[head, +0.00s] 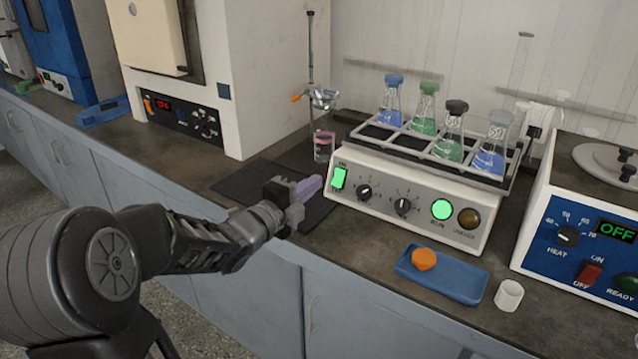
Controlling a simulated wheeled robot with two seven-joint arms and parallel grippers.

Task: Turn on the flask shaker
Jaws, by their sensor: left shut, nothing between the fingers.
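The flask shaker (385,222) stands on the bench at centre right, a cream box with a rack of several stoppered flasks on top. Its green rocker switch (339,178) at the left of the front panel is lit, and a round green lamp (442,209) is lit too. The amber lamp (468,218) beside it looks dark. My left gripper (312,187) is shut and empty, its purple-grey fingertips just left of the rocker switch; a small gap seems to show between them. My right gripper is not in view.
A blue heater unit (590,240) reading OFF is at right. A cream oven (262,75) and a stand with a beaker (323,146) are behind left.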

